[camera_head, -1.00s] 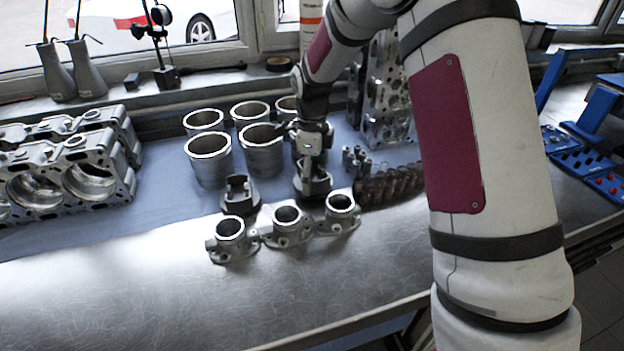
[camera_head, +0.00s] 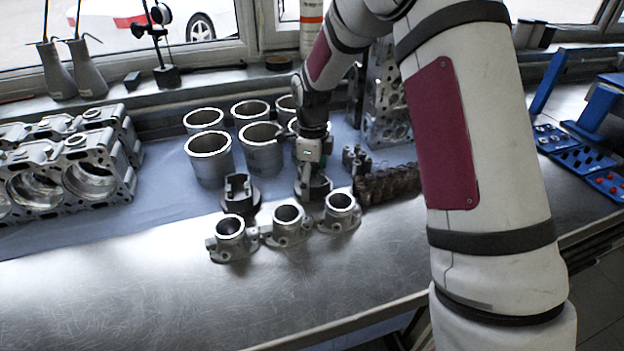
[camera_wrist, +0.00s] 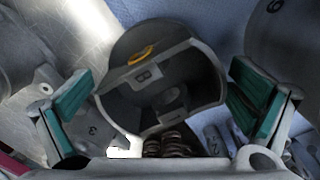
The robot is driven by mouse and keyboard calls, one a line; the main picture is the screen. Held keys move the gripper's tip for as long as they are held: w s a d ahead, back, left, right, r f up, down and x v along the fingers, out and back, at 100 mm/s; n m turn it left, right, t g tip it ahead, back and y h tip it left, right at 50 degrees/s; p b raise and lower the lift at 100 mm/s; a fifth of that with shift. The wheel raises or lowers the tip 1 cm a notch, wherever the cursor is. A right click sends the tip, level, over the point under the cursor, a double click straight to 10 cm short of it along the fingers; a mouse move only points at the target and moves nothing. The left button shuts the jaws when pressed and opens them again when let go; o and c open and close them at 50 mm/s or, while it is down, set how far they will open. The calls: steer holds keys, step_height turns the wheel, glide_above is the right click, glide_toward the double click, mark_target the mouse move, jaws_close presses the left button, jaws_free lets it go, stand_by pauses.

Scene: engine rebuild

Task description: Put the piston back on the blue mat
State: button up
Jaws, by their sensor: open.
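The piston (camera_head: 314,189), dark grey with a hollow skirt, stands near the front edge of the blue mat (camera_head: 160,208), just under my gripper (camera_head: 311,178). In the wrist view the piston (camera_wrist: 140,90) lies between my two green-padded fingers (camera_wrist: 160,105). The fingers are spread, with a visible gap on each side of it. In that view, bare metal shows at the piston's upper left and blue mat at its upper right. How much of its base rests on the mat is partly hidden. A second dark piston (camera_head: 240,194) stands to the left.
Three flanged housings (camera_head: 287,222) stand in front on the metal bench (camera_head: 150,290). Several cylinder liners (camera_head: 209,160) stand behind. Dark springs (camera_head: 385,186) and small metal parts lie close on the right. An engine block (camera_head: 70,165) is at the left. The front bench is clear.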

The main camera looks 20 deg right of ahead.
mark_target(312, 184)
steer(key=s+r+n, duration=0.2)
steer(key=s+r, duration=0.1)
steer(key=r, duration=0.6)
steer(key=s+r+n, duration=0.3)
steer(key=r, duration=0.6)
steer(key=s+r+n+t, duration=0.1)
steer(key=s+n+t, duration=0.1)
steer(key=s+n, duration=0.7)
steer(key=s+r+n+t, duration=0.2)
steer(key=s+n, duration=0.8)
steer(key=s, duration=0.8)
steer(key=shift+d+b, duration=0.2)
steer(key=shift+b, duration=0.25)
steer(key=shift+r, duration=0.1)
